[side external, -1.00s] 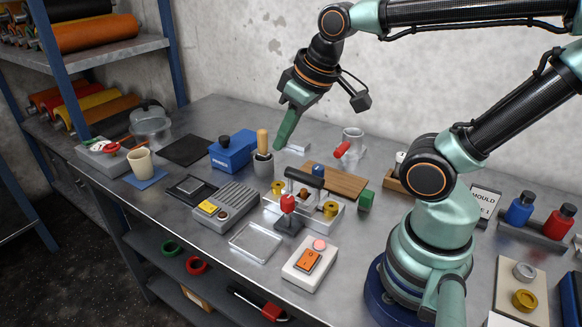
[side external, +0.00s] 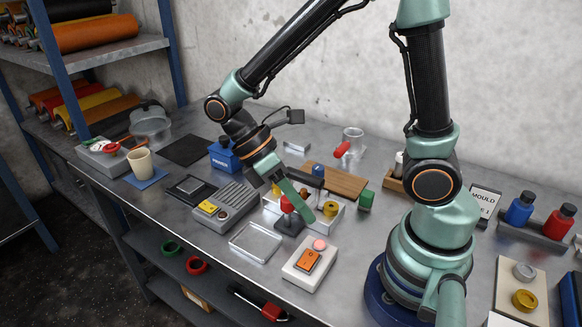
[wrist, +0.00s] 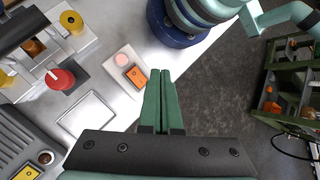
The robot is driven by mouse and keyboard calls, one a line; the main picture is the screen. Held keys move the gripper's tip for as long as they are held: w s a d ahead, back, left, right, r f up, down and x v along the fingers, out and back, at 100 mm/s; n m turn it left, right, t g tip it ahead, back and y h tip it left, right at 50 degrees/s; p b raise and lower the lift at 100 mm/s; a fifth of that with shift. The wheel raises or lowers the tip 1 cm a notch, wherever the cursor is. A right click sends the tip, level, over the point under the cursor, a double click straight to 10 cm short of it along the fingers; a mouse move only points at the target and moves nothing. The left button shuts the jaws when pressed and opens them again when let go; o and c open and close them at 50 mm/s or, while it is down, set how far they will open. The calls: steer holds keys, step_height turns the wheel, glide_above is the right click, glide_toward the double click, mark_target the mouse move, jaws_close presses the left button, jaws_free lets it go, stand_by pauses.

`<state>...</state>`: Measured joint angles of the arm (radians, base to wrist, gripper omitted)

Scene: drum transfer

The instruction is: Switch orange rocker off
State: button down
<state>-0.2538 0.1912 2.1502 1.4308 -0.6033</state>
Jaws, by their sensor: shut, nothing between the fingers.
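The orange rocker (side external: 308,260) sits on a white box (side external: 298,275) near the table's front edge, with a pink round button (side external: 320,244) behind it. In the wrist view the orange rocker (wrist: 135,77) lies just left of my fingertips. My gripper (side external: 308,219) is shut and empty, its green fingers together and pointing down to the right. It is above the table, up and behind the white box, and apart from it. In the wrist view my gripper (wrist: 160,72) shows both fingers side by side. Which way the rocker is tilted is too small to tell.
A red-knobbed lever (side external: 289,204) on a dark base stands close beside my fingers. A clear shallow tray (side external: 255,243) lies left of the white box. A grey box with a yellow panel (side external: 226,208) is farther left. My own base stands right of the white box.

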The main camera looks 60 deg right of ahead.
mark_target(306, 255)
steer(key=shift+s+a+f+n+g, duration=0.1)
steer(key=shift+s+f+n+g, duration=0.1)
steer(key=shift+n+g, duration=0.1)
steer(key=shift+d+f, duration=0.2)
steer(key=shift+f, duration=1.25)
steer(key=shift+d+f, duration=0.2)
steer(key=shift+f, duration=1.2)
steer(key=shift+d+f, duration=0.2)
steer(key=shift+f, duration=1.25)
steer(key=shift+f, duration=0.1)
steer(key=shift+d+f, duration=0.2)
steer(key=shift+f, duration=0.1)
steer(key=shift+f, duration=0.3)
steer(key=shift+r, duration=0.15)
steer(key=shift+r, duration=0.6)
